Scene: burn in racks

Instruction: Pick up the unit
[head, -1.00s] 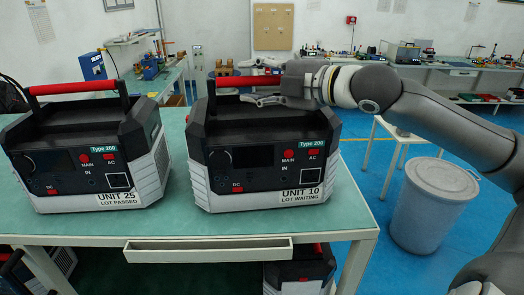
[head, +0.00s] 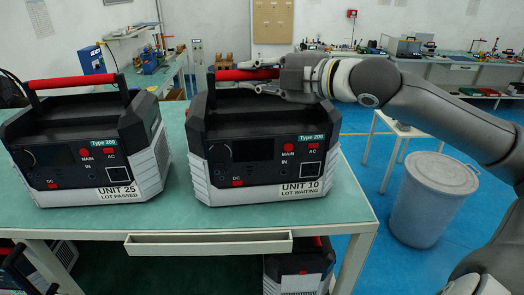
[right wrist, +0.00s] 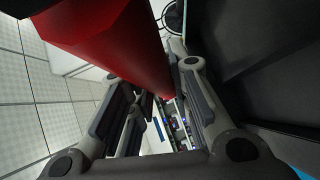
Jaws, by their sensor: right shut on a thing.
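Unit 10 (head: 262,165), a black and light grey power unit labelled "LOT WAITING", stands on the green-topped table (head: 345,212). Its red carry handle (head: 228,75) runs across the top. My right gripper (head: 262,75) is shut on the right part of this handle, with the arm coming in from the right. In the right wrist view the red handle (right wrist: 115,45) passes between the fingers of my right gripper (right wrist: 160,100). Unit 10 appears to rest on the table. My left gripper is out of view.
Unit 25 (head: 88,165), labelled "LOT PASSED", stands left of Unit 10 with a narrow gap. Another unit (head: 300,270) sits below the table. A grey bin (head: 433,200) stands on the blue floor at right. Benches line the back.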

